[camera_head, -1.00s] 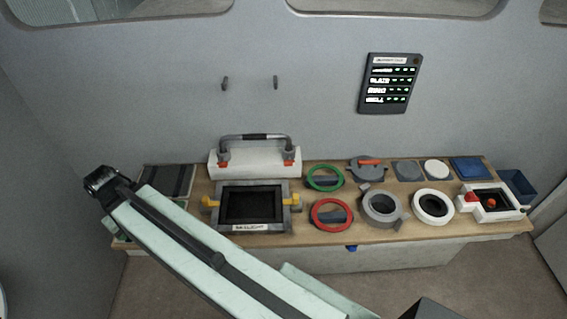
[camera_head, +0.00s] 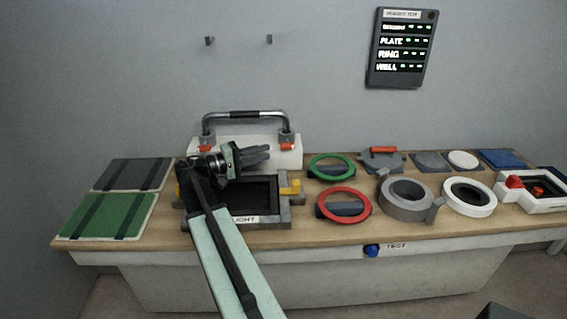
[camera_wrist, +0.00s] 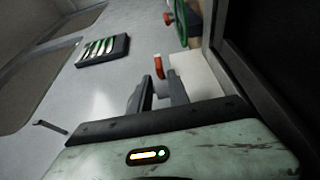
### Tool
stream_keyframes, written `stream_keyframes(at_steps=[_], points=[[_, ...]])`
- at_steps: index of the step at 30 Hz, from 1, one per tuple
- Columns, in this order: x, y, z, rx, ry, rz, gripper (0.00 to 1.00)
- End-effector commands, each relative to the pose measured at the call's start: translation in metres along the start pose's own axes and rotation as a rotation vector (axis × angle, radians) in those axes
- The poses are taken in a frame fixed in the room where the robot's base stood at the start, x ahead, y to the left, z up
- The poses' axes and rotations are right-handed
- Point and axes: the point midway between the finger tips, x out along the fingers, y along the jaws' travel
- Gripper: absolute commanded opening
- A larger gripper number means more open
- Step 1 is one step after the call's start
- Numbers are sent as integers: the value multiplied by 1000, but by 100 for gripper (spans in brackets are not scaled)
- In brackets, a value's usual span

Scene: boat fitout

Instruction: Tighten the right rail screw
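The rail (camera_head: 244,115) is a bar with a dark middle on two grey posts, standing on a white block. The right rail screw (camera_head: 288,147) has an orange head at the foot of the right post; the left rail screw (camera_head: 204,148) has a similar one. My gripper (camera_head: 268,153) is in front of the white block, pointing right, with its tips just left of the right screw. In the wrist view my gripper (camera_wrist: 160,77) is open and empty. An orange piece, apparently the right screw (camera_wrist: 158,66), shows just beyond the fingertips; I cannot tell whether they touch.
The skylight frame (camera_head: 284,214) with yellow latches lies below my gripper. Green (camera_head: 350,160) and red (camera_head: 360,214) rings and a grey ring (camera_head: 407,181) stand to the right. A green panel (camera_head: 85,217) lies left. A status board (camera_head: 400,82) hangs on the wall.

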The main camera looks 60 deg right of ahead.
Motion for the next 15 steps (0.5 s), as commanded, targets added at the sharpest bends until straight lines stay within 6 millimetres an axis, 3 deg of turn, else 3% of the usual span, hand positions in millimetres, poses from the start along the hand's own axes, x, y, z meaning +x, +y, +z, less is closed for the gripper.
stream_keyframes(at_steps=[5,15], points=[[6,2,0,0,-2,4,22],[64,2,0,0,-1,2,22]])
